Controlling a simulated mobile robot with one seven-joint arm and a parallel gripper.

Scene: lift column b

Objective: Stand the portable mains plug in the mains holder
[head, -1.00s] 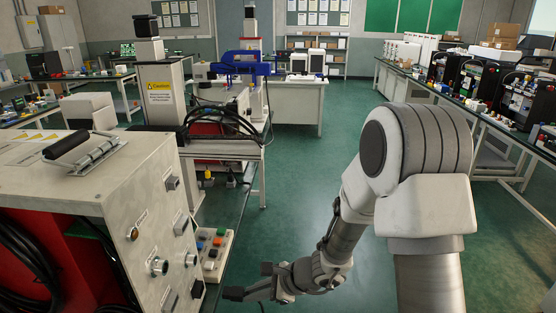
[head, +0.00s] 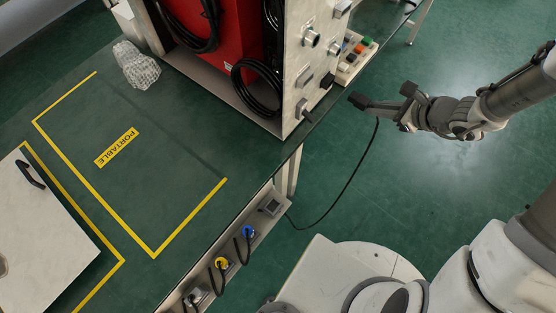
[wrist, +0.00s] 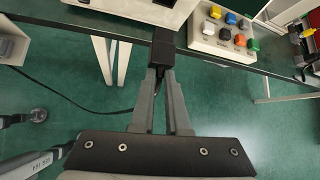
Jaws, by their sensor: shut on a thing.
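A dark plug (wrist: 163,48), which I take for the portable mains plug, is between my fingertips in the wrist view. My gripper (wrist: 163,78) is shut on it. In the head view my gripper (head: 375,106) is over the floor, right of the cabinet's metal side panel, and the plug (head: 358,99) points toward that panel. A black cable (head: 352,180) hangs from the gripper and curves down to the rail below the bench edge. That rail has a grey square fitting (head: 271,204) and blue (head: 247,231) and yellow (head: 221,262) plugs. I cannot tell which fitting is the mains holder.
The red and metal cabinet (head: 318,65) stands on the green bench (head: 262,150), with a button box (head: 352,58) behind it. A yellow outline marked PORTABLE (head: 117,147) is empty. Bubble wrap (head: 136,66) and a white-topped unit (head: 35,245) lie left.

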